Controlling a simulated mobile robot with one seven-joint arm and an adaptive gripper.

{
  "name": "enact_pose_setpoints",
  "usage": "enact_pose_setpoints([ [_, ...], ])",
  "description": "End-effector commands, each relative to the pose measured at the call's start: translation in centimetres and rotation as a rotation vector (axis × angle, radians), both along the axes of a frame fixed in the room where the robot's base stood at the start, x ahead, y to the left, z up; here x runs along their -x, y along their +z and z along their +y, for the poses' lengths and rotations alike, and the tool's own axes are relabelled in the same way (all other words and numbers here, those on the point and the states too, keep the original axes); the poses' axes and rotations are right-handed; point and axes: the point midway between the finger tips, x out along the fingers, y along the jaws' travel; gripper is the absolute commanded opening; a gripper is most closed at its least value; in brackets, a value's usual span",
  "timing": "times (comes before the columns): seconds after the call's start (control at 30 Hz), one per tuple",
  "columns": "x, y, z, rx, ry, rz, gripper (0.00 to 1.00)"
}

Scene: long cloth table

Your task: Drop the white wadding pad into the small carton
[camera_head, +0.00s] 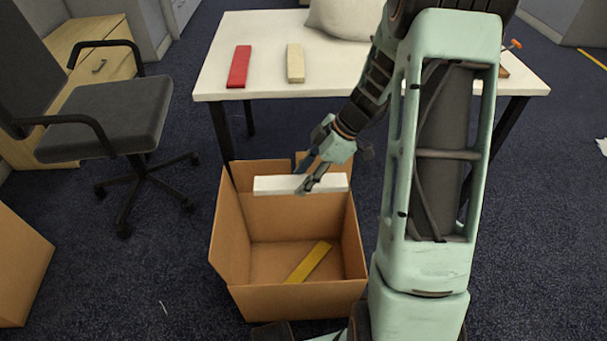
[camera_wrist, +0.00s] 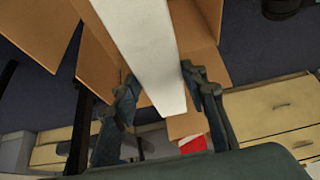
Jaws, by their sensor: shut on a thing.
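The white wadding pad (camera_head: 328,182) is a long white bar, held level over the far part of the open small carton (camera_head: 226,240). My gripper (camera_head: 308,180) is shut on it near its middle. In the wrist view the pad (camera_wrist: 148,45) runs up from between the two fingers of my gripper (camera_wrist: 165,95), with the carton (camera_wrist: 205,60) behind it. The carton is brown with its top open, and a yellow bar (camera_head: 308,262) lies on its floor. Whether the pad touches the carton's far wall cannot be told.
A white table (camera_head: 265,65) stands behind the carton, with a red bar (camera_head: 239,66), a cream bar (camera_head: 295,62) and a pale cushion (camera_head: 345,17) on it. An office chair (camera_head: 105,115) is at left. Another brown box (camera_head: 18,265) stands at the left edge.

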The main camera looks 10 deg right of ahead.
Motion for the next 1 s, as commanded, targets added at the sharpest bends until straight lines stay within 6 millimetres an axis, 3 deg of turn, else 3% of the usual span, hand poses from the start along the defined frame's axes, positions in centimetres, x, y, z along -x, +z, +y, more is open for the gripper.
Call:
enact_pose_setpoints([
  [0.1, 0.0, 0.1, 0.0, 0.000, 0.000, 0.000, 0.23],
  [0.13, 0.0, 0.1, 0.0, 0.000, 0.000, 0.000, 0.41],
  [0.3, 0.0, 0.1, 0.0, 0.000, -0.001, 0.000, 0.59],
  [0.67, 0.0, 0.5, -0.3, 0.000, -0.002, -0.002, 0.60],
  [1.0, 0.5, 5.9, -3.4, 0.003, -0.003, -0.005, 0.60],
])
